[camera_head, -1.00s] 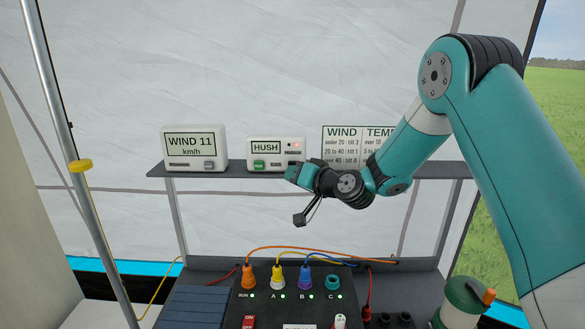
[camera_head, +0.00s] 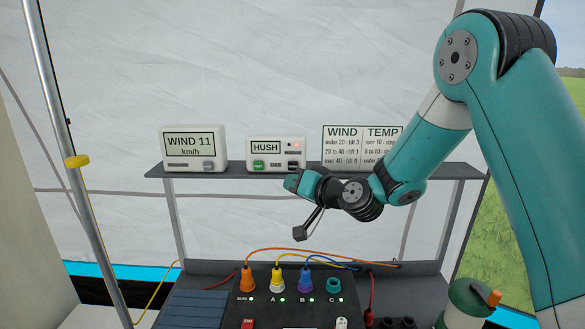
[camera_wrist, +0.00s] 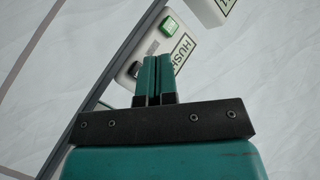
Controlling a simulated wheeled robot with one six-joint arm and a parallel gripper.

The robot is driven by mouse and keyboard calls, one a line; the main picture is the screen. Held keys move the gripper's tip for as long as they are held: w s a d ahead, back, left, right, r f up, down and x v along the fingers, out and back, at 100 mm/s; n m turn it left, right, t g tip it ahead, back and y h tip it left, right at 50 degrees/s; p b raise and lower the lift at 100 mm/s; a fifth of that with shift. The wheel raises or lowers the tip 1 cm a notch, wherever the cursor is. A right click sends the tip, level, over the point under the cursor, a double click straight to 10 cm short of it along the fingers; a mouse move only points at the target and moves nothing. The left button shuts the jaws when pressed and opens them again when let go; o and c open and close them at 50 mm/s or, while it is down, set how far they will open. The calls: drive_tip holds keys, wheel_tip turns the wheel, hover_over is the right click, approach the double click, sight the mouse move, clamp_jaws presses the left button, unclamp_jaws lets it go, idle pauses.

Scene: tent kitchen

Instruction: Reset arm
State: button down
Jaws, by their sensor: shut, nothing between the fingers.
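My gripper (camera_wrist: 154,80) is shut and empty in the wrist view, its two teal fingers side by side. In the head view my gripper (camera_head: 291,183) is in front of and a little below the shelf, near the HUSH box. The white HUSH box (camera_head: 277,148) stands on the shelf with a green button and a small red light. It also shows in the wrist view (camera_wrist: 180,62), partly hidden behind the fingers.
A WIND 11 km/h display (camera_head: 192,148) and a WIND/TEMP chart (camera_head: 345,145) stand on the grey shelf (camera_head: 235,170). Below is a panel (camera_head: 262,309) with several coloured plugs and cables. A green container (camera_head: 466,303) stands at the right. A pole (camera_head: 62,110) rises at the left.

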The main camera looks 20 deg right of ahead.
drive_tip(key=s+a+r+n+g+y, duration=0.1)
drive_tip(key=s+a+r+n+g, duration=0.2)
drive_tip(key=s, duration=0.6)
drive_tip(key=s+a+n+g, duration=0.3)
drive_tip(key=s+a+g, duration=0.3)
drive_tip(key=s, duration=0.2)
drive_tip(key=s+d+n+g+h, duration=0.1)
drive_tip(key=s+d+g+h, duration=0.1)
drive_tip(key=s, duration=0.8)
drive_tip(key=s+d+f+n+g+h, duration=0.1)
drive_tip(key=s+d+n+g+h, duration=0.1)
drive_tip(key=s, duration=0.8)
drive_tip(key=shift+d+g, duration=0.4)
drive_tip(key=shift+g, duration=0.4)
